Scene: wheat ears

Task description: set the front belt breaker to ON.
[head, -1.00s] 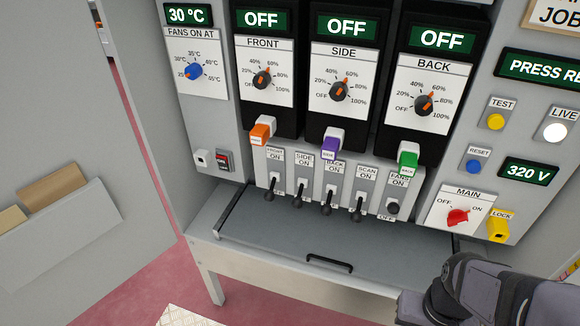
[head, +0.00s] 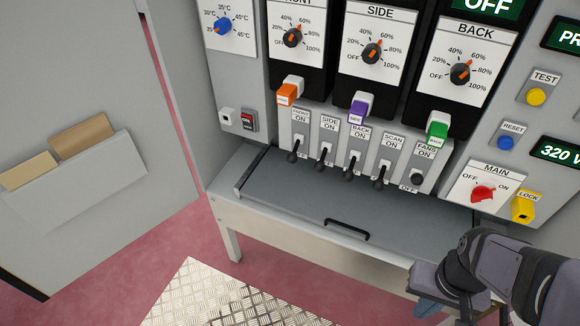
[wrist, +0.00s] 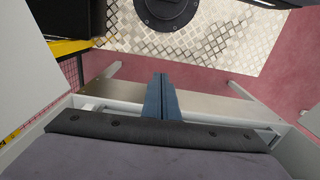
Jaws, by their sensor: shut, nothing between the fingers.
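The front belt breaker (head: 292,152) is the leftmost black lever in the row of switches in the head view, under the label "FRONT ON". Its handle points down, away from the ON label. My gripper (head: 428,306) is low at the right of the head view, below the desk edge and well apart from the breaker, partly cut by the arm. In the wrist view its blue fingers (wrist: 166,97) are together, with nothing between them. The breaker does not show in the wrist view.
Side, back and scan levers (head: 380,177) also point down, right of the front one. A black fans knob (head: 417,178) ends the row. Orange, purple and green plugs (head: 438,130) sit above. The grey desk top (head: 300,205) with a black handle (head: 346,230) is clear.

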